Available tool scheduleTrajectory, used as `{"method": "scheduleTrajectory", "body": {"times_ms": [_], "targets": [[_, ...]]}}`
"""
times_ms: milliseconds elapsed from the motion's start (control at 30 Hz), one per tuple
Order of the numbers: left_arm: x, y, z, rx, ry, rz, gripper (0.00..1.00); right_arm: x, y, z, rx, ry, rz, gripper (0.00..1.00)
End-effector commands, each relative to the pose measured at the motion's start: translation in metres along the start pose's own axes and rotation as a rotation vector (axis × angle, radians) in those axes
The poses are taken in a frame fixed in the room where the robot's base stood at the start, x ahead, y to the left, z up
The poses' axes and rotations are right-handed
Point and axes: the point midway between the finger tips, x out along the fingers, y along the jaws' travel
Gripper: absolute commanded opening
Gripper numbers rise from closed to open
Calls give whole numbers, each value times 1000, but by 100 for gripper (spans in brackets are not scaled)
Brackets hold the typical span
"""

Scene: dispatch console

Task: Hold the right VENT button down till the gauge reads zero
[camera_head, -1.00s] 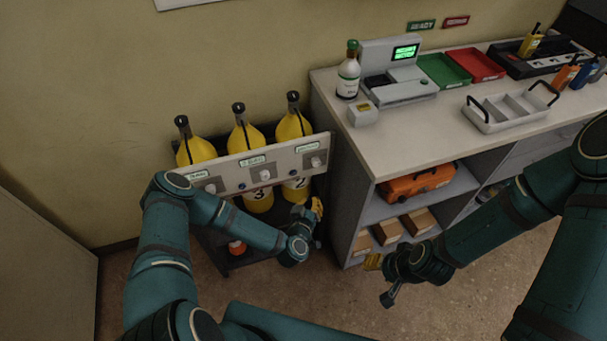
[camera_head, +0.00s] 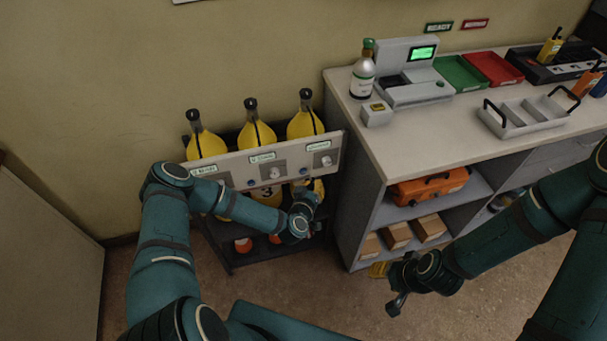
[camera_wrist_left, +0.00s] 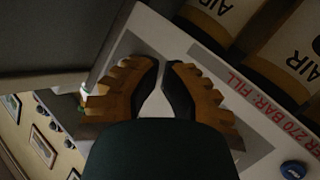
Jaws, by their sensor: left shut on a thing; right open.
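A white panel (camera_head: 225,165) with green-edged labels, grey plates, pale round fittings and blue buttons stands before several yellow cylinders (camera_head: 256,134). Its right pale fitting (camera_head: 326,161) shows above my left gripper (camera_head: 306,194). In the left wrist view, the gripper's yellow fingers (camera_wrist_left: 165,66) are drawn together over a grey plate on the panel. What lies between them is hidden, and contact with the panel is unclear. A blue button (camera_wrist_left: 293,170) sits to the lower right, apart from the fingers. VENT lettering and a gauge reading are not legible. My right gripper (camera_head: 378,269) is open beside the counter.
A grey-sided counter (camera_head: 392,143) stands right of the cylinder rack, holding a bottle (camera_head: 363,76), a device with a green screen (camera_head: 424,53) and trays. An orange case (camera_head: 430,186) and boxes (camera_head: 397,235) fill its shelves. Floor in front is open.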

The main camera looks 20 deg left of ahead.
Motion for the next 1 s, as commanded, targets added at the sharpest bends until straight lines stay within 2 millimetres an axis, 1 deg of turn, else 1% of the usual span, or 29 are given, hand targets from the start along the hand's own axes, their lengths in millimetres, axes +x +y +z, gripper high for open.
{"method": "scheduleTrajectory", "body": {"times_ms": [33, 100, 300, 1000], "targets": [[6, -3, -2, 4, 2, 0, 0, 3, 1, 1, -1, -2, 0, 47], [10, -5, -4, 3, 1, 1, 0, 5, 2, 2, -1, -4, 0, 47], [18, -9, -9, 2, 0, 1, 0, 7, 3, 4, -2, -7, -1, 47], [19, -9, -10, 0, 0, 1, 0, 7, 3, 4, -2, -7, -1, 47]]}}
